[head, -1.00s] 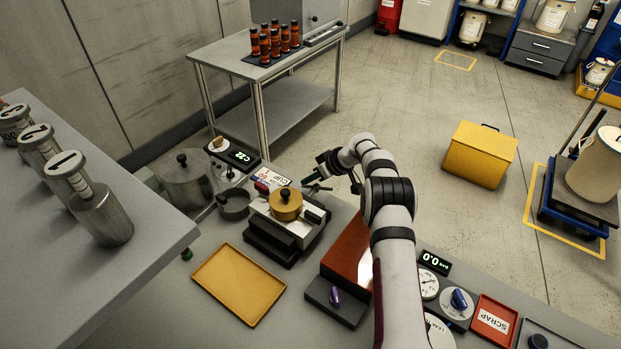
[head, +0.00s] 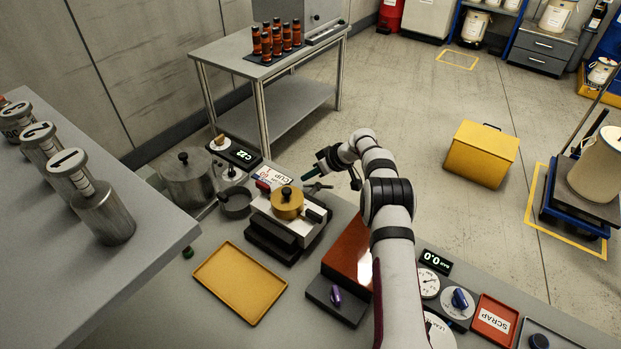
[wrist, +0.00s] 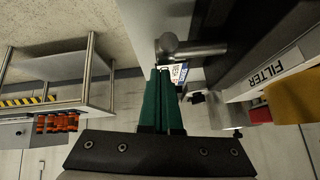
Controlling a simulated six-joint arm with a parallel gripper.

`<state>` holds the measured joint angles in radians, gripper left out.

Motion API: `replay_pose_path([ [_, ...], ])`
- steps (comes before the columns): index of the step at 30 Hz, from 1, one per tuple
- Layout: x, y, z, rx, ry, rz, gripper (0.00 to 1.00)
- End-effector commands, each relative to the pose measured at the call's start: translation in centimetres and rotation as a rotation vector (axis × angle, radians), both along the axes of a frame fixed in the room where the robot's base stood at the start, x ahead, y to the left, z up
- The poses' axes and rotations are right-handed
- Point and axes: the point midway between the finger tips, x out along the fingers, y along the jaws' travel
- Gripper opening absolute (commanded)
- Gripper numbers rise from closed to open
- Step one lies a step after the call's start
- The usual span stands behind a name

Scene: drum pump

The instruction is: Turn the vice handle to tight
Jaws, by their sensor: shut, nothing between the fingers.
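The vice (head: 285,235) stands on the bench in the head view, dark-based with a pale top, and a brass lidded piece (head: 287,204) sits on it. Its grey metal handle (head: 318,187) is at the vice's far right end. In the wrist view the handle (wrist: 195,49) shows as a thick bar with a rounded end, just ahead of the fingertips. My gripper (head: 311,173) has green fingers, and they are beside the handle. In the wrist view the fingers of my gripper (wrist: 160,72) are shut together with nothing between them. I cannot tell whether they touch the handle.
A yellow tray (head: 239,283) lies in front of the vice. A dark pan (head: 236,203) and a steel pot (head: 187,179) stand to its left. A brown block (head: 347,255) is to the right, near my arm.

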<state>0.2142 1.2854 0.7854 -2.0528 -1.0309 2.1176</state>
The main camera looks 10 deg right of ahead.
Motion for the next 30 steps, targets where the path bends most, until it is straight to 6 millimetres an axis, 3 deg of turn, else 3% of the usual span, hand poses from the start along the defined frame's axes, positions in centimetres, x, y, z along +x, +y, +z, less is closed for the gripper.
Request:
replay_pose_path([
  [5, 1.5, 0.7, 2.7, -0.002, -0.005, 0.002, 0.0],
  [15, -2.5, -4.0, 8.3, -0.001, -0.001, -0.001, 0.0],
  [20, -3.4, -4.7, 9.4, -0.002, -0.014, 0.01, 0.0],
  [30, -6.0, -2.3, 9.6, -0.144, -0.314, 0.211, 0.0],
])
